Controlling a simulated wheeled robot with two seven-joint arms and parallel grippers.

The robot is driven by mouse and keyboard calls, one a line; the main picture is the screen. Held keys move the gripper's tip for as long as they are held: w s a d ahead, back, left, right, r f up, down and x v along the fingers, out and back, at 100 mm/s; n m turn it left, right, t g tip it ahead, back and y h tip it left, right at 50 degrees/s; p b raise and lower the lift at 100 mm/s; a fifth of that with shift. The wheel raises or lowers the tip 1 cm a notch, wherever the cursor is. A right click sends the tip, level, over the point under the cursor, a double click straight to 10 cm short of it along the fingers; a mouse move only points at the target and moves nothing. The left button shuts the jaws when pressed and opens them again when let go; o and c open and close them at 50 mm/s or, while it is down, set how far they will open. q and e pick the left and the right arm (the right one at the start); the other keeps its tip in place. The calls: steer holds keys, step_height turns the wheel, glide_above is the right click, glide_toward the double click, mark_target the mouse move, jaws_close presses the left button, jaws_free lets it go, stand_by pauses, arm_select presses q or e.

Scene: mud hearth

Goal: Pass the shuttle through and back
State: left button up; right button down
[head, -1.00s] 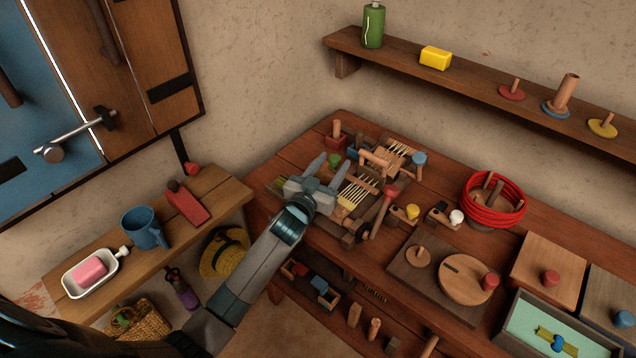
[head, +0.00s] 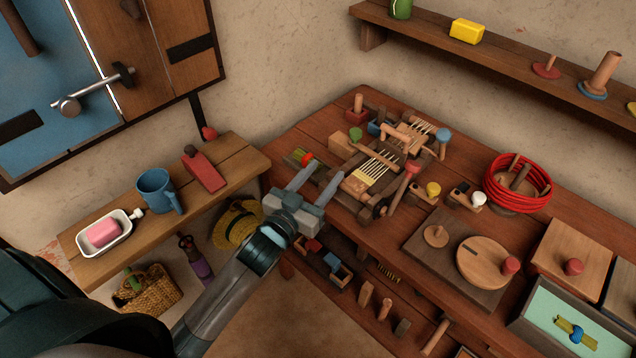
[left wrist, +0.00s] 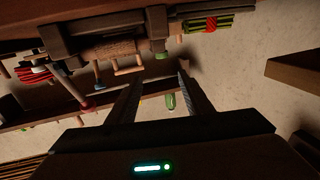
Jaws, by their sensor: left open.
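A wooden loom (head: 402,186) stands on the red-brown bench, with pale warp threads (head: 379,165) and a strip of yellow cloth (head: 363,180). A wooden bar with a green end (head: 355,134) lies at its left side; I cannot tell whether this is the shuttle. My left gripper (head: 322,175) is open and empty, apart from the loom's left front edge. In the left wrist view the open fingers (left wrist: 157,80) have nothing between them. A green striped bundle with a red part (head: 303,158) lies left of the loom and shows in the left wrist view (left wrist: 208,22).
A coil of red cord (head: 517,184) sits right of the loom. A yellow-topped piece (head: 432,189) and a white-topped piece (head: 478,199) stand between them. A side shelf with a blue mug (head: 157,190) and soap dish (head: 104,235) is at left.

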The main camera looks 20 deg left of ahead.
arm_select(q)
steer(key=shift+s+a, duration=0.1)
steer(key=shift+s, duration=0.8)
arm_select(e)
steer(key=shift+w+a+r, duration=0.2)
steer(key=shift+w+a, duration=0.1)
steer(key=shift+w, duration=0.2)
steer(key=shift+w, duration=0.1)
